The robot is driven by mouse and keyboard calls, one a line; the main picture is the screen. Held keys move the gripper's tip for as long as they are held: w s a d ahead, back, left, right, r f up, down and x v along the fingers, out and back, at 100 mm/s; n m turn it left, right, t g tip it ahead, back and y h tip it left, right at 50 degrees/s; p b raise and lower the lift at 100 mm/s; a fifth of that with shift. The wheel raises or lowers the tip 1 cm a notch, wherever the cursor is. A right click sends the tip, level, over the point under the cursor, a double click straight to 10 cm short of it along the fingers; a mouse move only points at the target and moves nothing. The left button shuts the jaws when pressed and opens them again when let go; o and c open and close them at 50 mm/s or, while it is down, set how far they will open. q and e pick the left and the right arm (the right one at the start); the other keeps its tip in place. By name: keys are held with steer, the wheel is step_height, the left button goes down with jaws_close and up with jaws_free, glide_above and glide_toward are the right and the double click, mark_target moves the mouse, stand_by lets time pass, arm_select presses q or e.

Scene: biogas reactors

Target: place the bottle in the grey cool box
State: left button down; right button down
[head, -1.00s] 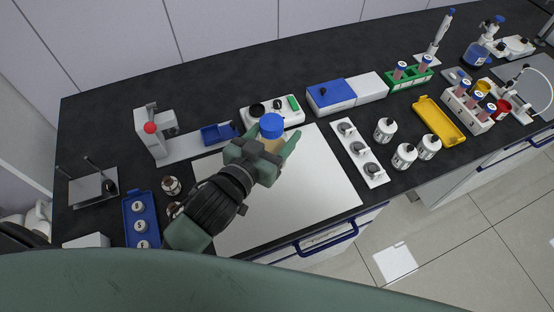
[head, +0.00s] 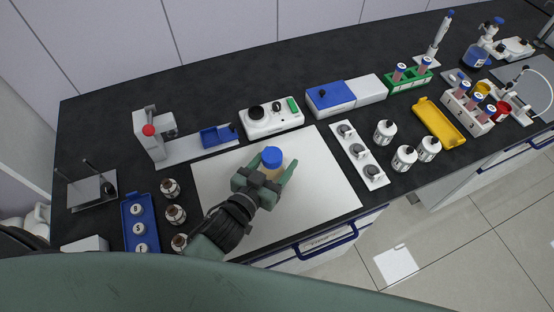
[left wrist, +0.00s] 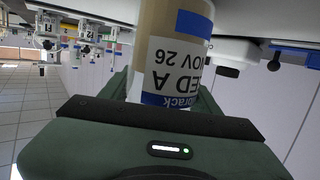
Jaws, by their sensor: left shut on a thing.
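The bottle (head: 271,158) has a blue cap, tan contents and a white-and-blue label. It is between the fingers of my left gripper (head: 275,170), which is shut on it above the white mat (head: 330,195). In the left wrist view the bottle (left wrist: 172,55) fills the space between the green fingers, its label print upside down. The gripper hides part of the bottle in the head view. I cannot make out a grey cool box in either view. My right gripper is not in view.
Behind the mat stand a white device with knobs (head: 271,118) and a blue-and-white box (head: 331,97). A white strip with dark knobs (head: 358,153) lies to the right. Small brown bottles (head: 175,214) and a blue tray (head: 140,235) are at the left.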

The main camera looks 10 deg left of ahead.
arm_select(q)
steer(key=shift+c, duration=1.9)
jaws_free()
steer(key=shift+f, duration=0.15)
